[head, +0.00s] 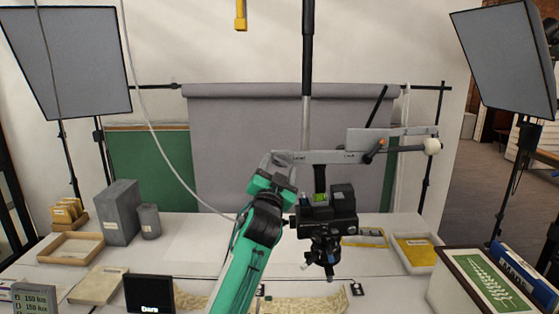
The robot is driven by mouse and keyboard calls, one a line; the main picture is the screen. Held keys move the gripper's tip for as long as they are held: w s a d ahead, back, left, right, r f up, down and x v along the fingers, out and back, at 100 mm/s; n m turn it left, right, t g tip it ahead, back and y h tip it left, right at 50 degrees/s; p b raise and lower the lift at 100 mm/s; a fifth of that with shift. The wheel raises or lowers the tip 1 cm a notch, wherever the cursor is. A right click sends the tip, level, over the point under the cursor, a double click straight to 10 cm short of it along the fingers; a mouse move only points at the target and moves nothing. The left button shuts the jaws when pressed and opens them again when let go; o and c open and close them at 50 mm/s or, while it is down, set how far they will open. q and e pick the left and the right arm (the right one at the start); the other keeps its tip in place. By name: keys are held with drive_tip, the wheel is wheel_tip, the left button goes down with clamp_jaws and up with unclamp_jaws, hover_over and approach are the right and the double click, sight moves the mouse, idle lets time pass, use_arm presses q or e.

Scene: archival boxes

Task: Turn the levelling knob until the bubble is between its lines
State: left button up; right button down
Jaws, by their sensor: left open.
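A black camera (328,218) hangs from a grey horizontal arm (330,157) on a vertical column. A small yellow-green level vial (320,198) sits on top of the camera; it is too small to tell where the bubble lies between its lines. A dark round knob (293,222) shows at the camera's left side; I cannot tell if it is the levelling knob. My left gripper (287,211) is open beside the camera's left side, partly hidden by my own green and black arm. Contact with a knob cannot be made out. My right gripper is not in view.
The white table (190,262) holds grey boxes (118,212), a wooden tray (70,248), a yellow folder (415,252) and a framed fern print (488,280). A small dark display (149,294) stands in front. Lamp panels (505,60) flank the grey backdrop (235,135).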

use_arm(q)
drive_tip(key=shift+w+d+r, duration=0.1)
drive_tip(key=shift+w+r, duration=0.1)
drive_tip(key=shift+w, duration=0.35)
drive_tip(key=shift+c, duration=0.5)
drive_tip(key=c, duration=0.9)
drive_tip(key=shift+r+m+g+h+p, duration=0.25)
drive_tip(key=shift+m+h+p, duration=0.25)
drive_tip(key=shift+m+p, duration=0.45)
drive_tip(key=m+g+h+p, duration=0.1)
drive_tip(key=m+p, duration=0.1)
drive_tip(key=shift+m+p, duration=0.25)
drive_tip(key=shift+p, duration=0.05)
drive_tip(key=shift+f+m+g+p, duration=0.1)
drive_tip(key=shift+m+g+p, duration=0.2)
drive_tip(key=shift+m, duration=0.6)
drive_tip(key=shift+f+m+g+h, duration=0.1)
drive_tip(key=shift+m+g+h, duration=0.4)
drive_tip(key=shift+m, duration=0.8)
